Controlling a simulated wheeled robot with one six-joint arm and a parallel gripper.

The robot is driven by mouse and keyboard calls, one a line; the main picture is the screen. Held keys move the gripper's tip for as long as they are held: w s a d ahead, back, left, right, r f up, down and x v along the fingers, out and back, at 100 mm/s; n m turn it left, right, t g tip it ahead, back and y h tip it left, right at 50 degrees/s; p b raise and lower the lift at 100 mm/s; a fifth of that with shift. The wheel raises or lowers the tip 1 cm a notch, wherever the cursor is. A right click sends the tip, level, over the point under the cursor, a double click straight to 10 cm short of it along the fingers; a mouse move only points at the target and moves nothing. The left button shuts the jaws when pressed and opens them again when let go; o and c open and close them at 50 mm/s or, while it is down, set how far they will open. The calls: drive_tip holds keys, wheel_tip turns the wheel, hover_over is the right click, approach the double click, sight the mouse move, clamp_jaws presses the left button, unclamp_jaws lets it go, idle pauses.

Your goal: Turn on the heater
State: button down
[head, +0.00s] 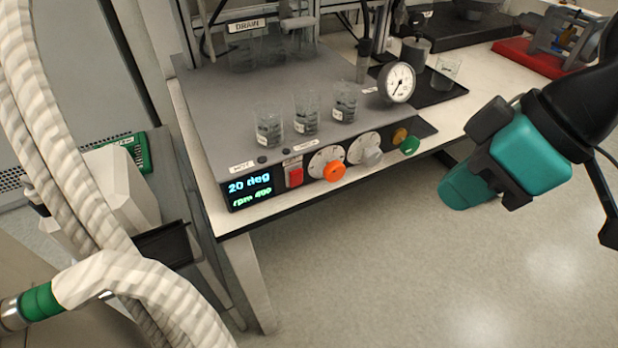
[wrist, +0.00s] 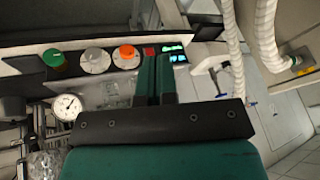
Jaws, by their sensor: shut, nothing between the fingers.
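The heater unit is a grey box (head: 215,110) on the bench. Its front panel has a lit display (head: 250,190) reading "20 deg" and "rpm 400", a red switch (head: 294,175), an orange knob (head: 334,171), a grey knob (head: 372,157) and a green knob (head: 409,145). The small labels are hard to read.
Several glass beakers (head: 306,115) and a round gauge (head: 398,82) stand on the unit. A black tray (head: 440,93) with glassware lies behind at right. Thick white hoses (head: 50,130) hang at the left. The floor in front of the bench is clear.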

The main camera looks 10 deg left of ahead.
drive_tip(key=w+a+f+n+t+y+b, duration=0.1)
drive_tip(key=w+a+f+n+y+b, duration=0.1)
drive_tip(key=w+a+f+n, duration=0.6)
drive_tip(key=a+n, duration=0.1)
drive_tip(key=n, duration=0.3)
drive_tip(key=shift+a+y+b, duration=0.3)
drive_tip(key=shift+a+b, duration=0.05)
drive_tip(key=shift+a, duration=0.05)
drive_tip(key=shift+f, duration=0.15)
drive_tip(key=p, duration=0.2)
hover_over(308, 177)
drive_tip(key=s, duration=0.5)
drive_tip(key=shift+w+d+f, duration=0.1)
drive_tip(key=shift+d+f, duration=0.1)
drive_tip(key=shift+f, duration=1.55)
drive_tip(key=shift+w+d+f, duration=0.1)
drive_tip(key=shift+d+f, duration=0.05)
drive_tip(key=shift+f, duration=1.55)
